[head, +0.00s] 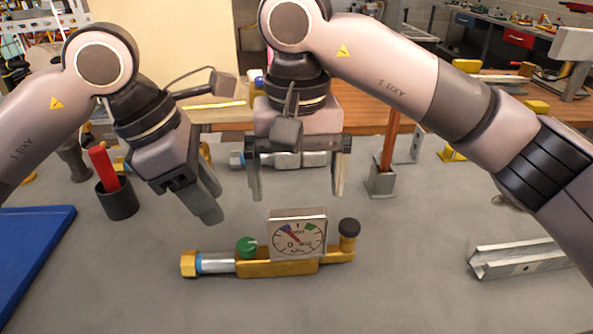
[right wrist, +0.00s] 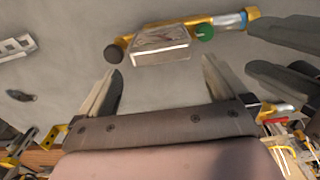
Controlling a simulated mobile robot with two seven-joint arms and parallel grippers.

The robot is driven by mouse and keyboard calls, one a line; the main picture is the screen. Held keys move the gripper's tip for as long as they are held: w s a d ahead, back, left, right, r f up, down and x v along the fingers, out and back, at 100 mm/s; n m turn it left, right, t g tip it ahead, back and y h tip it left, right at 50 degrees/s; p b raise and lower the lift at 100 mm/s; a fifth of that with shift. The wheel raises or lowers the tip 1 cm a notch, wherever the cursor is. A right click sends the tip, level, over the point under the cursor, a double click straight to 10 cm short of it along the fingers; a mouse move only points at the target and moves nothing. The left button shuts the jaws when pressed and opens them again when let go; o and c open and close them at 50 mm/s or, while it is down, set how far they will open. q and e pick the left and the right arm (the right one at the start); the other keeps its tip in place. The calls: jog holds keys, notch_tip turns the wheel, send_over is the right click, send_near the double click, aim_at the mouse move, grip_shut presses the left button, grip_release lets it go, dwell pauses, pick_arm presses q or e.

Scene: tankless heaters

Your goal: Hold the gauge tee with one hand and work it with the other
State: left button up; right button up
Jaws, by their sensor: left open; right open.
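The gauge tee (head: 277,267) lies on the grey table in front of me. It has a brass body, a square dial gauge (head: 298,238), a green knob (head: 247,247), a black cap (head: 349,228) at its right end and a brass nut (head: 188,264) at its left end. My right gripper (head: 296,196) is open and empty above and behind the gauge. In the right wrist view the gauge tee (right wrist: 222,23) shows beyond the open fingers, apart from them. My left gripper (head: 207,200) is open, tilted, behind and above the left part of the tee, not touching it.
A blue mat (head: 35,250) lies at the left. A black cup (head: 117,202) with a red-handled tool (head: 103,166) stands behind it. A metal channel (head: 520,258) lies at the right. A socketed post (head: 381,180) stands behind. The table front is clear.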

notch_tip(320, 180, down, 7)
jog(key=shift+r, duration=0.2)
jog(key=c, duration=1.2)
pick_arm(q)
jog(key=shift+o, duration=1.4)
pick_arm(e)
jog(key=shift+c, duration=0.4)
pick_arm(q)
jog(key=n+t+h, duration=0.1)
jog(key=t+h, duration=0.1)
jog(key=h, duration=0.3)
send_near(247, 242)
jog(key=x, duration=0.8)
jog(key=shift+d+f, duration=0.2)
pick_arm(e)
jog(key=shift+r, duration=0.1)
